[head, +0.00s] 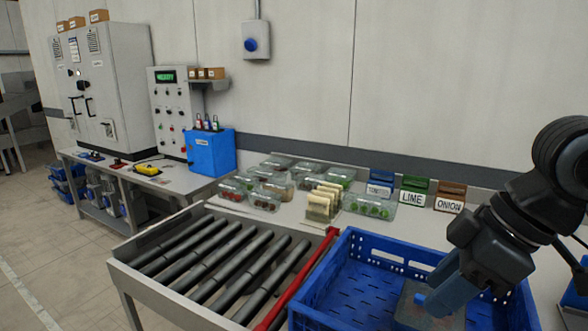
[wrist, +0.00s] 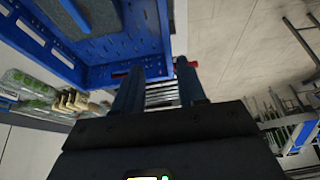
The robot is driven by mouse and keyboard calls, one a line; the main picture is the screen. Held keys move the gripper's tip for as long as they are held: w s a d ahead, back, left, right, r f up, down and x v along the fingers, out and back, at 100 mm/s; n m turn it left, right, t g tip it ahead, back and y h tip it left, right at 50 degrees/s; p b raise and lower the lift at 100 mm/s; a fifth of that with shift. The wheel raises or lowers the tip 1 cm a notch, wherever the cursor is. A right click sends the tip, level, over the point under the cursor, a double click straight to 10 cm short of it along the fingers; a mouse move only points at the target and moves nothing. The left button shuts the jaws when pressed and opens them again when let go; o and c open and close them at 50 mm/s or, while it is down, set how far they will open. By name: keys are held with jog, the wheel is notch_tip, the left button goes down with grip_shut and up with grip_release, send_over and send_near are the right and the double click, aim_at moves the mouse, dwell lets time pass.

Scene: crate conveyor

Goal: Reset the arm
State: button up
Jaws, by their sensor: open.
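My gripper (head: 432,292) hangs at the lower right of the head view, over the blue crate (head: 334,272). Its blue fingers point down and to the left. In the wrist view my gripper (wrist: 158,75) shows two fingers apart with nothing between them. The crate also shows in the wrist view (wrist: 150,25), beyond and left of the fingers. A flat greyish pack (head: 410,305) lies in the crate, partly hidden by my gripper. I cannot tell whether the fingers touch it.
A roller conveyor (head: 200,255) with a red bar (head: 300,278) lies left of the crate. Clear food packs (head: 262,200) and cream-coloured items (head: 322,204) stand on the table behind. Bins labelled LIME (head: 413,197) and ONION (head: 450,204) stand near my arm.

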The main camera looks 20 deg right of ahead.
jog(key=w+a+r+m+t+y, duration=0.35)
jog(key=a+t, duration=0.25)
jog(key=a, duration=0.2)
jog(key=w+a+r+m+t+y, duration=0.2)
jog(key=w+a+m+t+y, duration=0.15)
jog(key=a+t, duration=0.35)
jog(key=s+d+f+m+h, duration=0.2)
jog(key=s+f+m+h, duration=0.7)
jog(key=s+f, duration=0.7)
jog(key=s+d+f+n, duration=0.1)
jog(key=s+d+n, duration=0.2)
jog(key=s, duration=0.6)
jog(key=s+d+f+n+g+h, duration=0.1)
jog(key=s+d+f+n, duration=0.1)
jog(key=s, duration=0.7)
jog(key=shift+d+n+g+h, duration=0.3)
jog(key=shift+d+n, duration=0.1)
jog(key=shift+n, duration=0.5)
